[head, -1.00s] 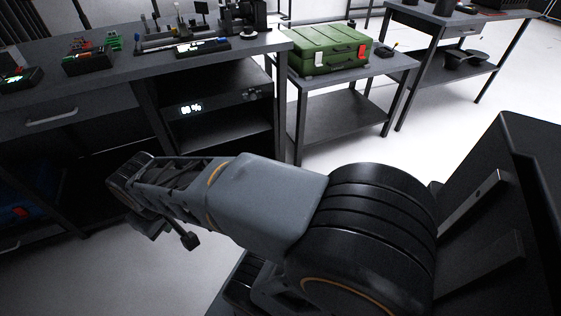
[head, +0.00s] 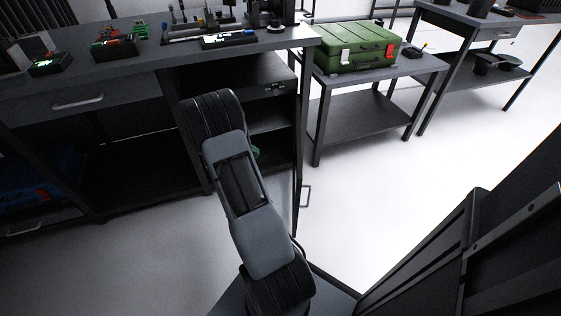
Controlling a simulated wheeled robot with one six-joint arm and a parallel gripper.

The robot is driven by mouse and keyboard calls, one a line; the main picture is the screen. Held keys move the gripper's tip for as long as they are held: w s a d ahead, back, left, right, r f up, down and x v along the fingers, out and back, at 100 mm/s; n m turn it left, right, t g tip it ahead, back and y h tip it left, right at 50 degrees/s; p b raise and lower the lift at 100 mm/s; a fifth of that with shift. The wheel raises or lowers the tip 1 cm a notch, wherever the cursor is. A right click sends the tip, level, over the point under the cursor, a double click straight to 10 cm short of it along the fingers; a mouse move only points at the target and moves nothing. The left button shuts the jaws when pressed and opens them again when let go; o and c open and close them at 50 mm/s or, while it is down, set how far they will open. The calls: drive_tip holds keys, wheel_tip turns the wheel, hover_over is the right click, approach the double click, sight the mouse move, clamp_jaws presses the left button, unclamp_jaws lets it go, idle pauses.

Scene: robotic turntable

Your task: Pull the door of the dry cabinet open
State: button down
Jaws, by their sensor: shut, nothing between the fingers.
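The dry cabinet (head: 270,85) is built in under the right end of the workbench. Its front is open on the right side, showing dark shelves and a small green thing (head: 256,153) inside. A thin dark upright panel, which looks like the cabinet door (head: 295,195), stands out from the cabinet's right side, seen nearly edge-on. A small dark handle (head: 305,196) sticks out on its right face. My arm reaches up in front of the cabinet and covers its left part. My gripper is hidden behind the arm, so its contact with the door cannot be seen.
The workbench (head: 150,62) holds small bins and tools. A green case (head: 355,45) sits on a low side table (head: 420,62) to the right. The white floor right of the door is clear. A drawer handle (head: 78,103) is on the left.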

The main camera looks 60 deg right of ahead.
drive_tip(key=b, duration=0.4)
approach(300, 165)
wheel_tip(300, 165, down, 5)
drive_tip(key=s+d, duration=0.2)
drive_tip(key=s, duration=0.1)
drive_tip(key=shift+s+d+r+b, duration=0.25)
drive_tip(key=shift+s+d+b, duration=0.1)
drive_tip(key=shift+s+b, duration=0.15)
